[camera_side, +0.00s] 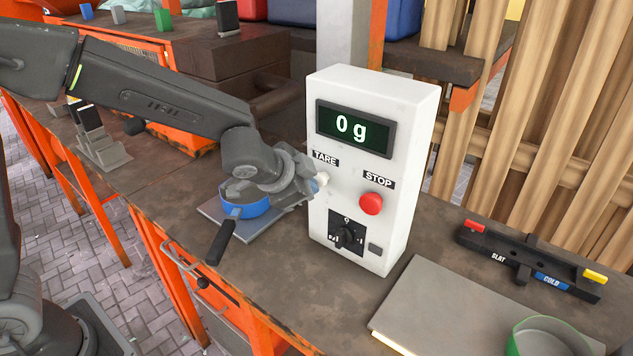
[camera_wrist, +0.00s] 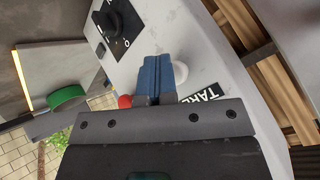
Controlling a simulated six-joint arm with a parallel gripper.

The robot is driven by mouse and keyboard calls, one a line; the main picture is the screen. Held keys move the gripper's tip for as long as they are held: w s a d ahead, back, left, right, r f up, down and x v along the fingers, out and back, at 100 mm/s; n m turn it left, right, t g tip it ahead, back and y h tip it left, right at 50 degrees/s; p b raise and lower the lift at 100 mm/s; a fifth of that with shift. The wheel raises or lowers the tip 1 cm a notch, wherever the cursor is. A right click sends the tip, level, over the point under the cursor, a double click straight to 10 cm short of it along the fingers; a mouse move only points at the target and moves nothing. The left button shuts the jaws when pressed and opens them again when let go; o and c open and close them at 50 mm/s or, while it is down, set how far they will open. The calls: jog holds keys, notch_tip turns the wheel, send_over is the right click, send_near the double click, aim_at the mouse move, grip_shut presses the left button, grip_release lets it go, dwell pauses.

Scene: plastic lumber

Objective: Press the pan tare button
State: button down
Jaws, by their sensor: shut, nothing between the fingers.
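A white control box (camera_side: 340,85) stands on the bench with a display (camera_side: 353,129) reading 0 g. The white tare button (camera_side: 323,179) sits under the TARE label (camera_side: 325,159), partly hidden by my gripper (camera_side: 316,184). My gripper is shut and empty, its fingertips at the button. In the wrist view the blue fingertips (camera_wrist: 157,70) are together beside the white button (camera_wrist: 180,72); whether they touch it I cannot tell. A blue pan (camera_side: 256,208) with a black handle sits on a flat plate (camera_side: 264,224) below my gripper.
A red stop button (camera_side: 371,203) and a black knob (camera_side: 347,237) are on the same box face. A grey plate (camera_side: 440,310) with a green-rimmed pan (camera_side: 545,338) lies right. A black slat rack (camera_side: 530,262) is behind it.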

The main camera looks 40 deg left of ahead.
jog(key=shift+s, duration=0.95)
jog(key=shift+s, duration=2.5)
jog(key=s+a+r+n+g+y, duration=0.1)
jog(key=s+a+r+n+y, duration=0.1)
jog(key=s+a+r+n, duration=0.55)
jog(key=s+a+n+g+h, duration=0.1)
jog(key=s+a+g, duration=0.1)
jog(key=s, duration=0.8)
jog(key=shift+a, duration=0.25)
